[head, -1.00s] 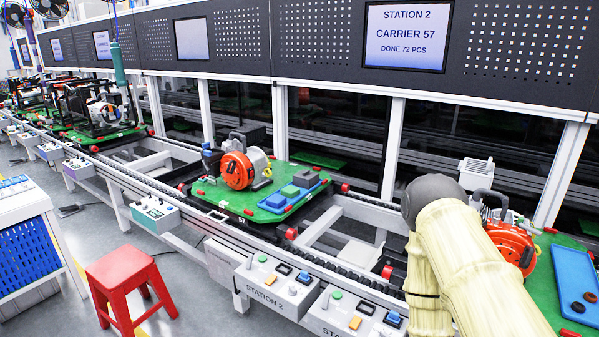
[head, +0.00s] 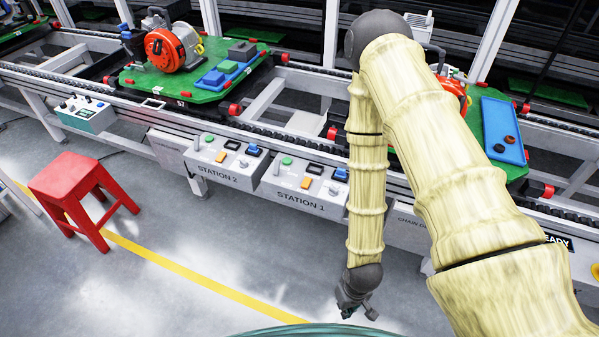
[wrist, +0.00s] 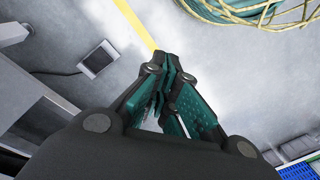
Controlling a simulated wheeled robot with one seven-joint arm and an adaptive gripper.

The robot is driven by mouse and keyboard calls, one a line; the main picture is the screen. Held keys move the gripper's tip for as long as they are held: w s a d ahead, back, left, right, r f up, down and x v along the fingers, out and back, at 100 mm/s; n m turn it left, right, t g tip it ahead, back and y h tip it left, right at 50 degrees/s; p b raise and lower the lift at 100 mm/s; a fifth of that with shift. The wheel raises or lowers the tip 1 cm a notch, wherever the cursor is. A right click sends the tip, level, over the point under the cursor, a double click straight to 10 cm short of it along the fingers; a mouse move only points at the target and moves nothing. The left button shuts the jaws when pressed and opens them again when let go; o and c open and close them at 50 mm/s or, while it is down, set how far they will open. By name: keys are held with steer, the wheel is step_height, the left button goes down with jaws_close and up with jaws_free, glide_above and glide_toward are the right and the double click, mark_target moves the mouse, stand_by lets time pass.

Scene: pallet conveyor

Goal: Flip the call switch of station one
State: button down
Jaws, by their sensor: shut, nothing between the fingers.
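The Station 1 control box (head: 300,189) hangs on the front of the conveyor, right of the Station 2 box (head: 226,164). Its sloped top carries a green button, a dark display, an orange square and a blue switch (head: 340,174) at the right end, close beside my arm. My gripper (head: 357,311) hangs low over the floor, in front of and below the box, apart from it. In the wrist view my gripper (wrist: 170,65) points at the floor with its teal-padded fingers together and nothing between them.
A red stool (head: 83,196) stands on the floor at left. A green pallet (head: 190,90) with an orange-and-grey machine sits on the conveyor. Another pallet with a blue tray (head: 503,130) is behind my arm. A yellow line (head: 210,272) crosses the clear floor.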

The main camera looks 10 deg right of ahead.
steer(key=w+a+n+b, duration=0.2)
steer(key=w+a, duration=0.1)
steer(key=w, duration=0.9)
step_height(320, 180, up, 24)
steer(key=n+h+b, duration=0.1)
steer(key=n+b, duration=0.6)
steer(key=n, duration=0.1)
glide_above(302, 183)
steer(key=shift+s+f, duration=0.1)
steer(key=shift+f, duration=0.1)
steer(key=shift+f, duration=0.1)
step_height(302, 183, down, 14)
steer(key=shift+r+p, duration=0.1)
steer(key=shift+p, duration=0.9)
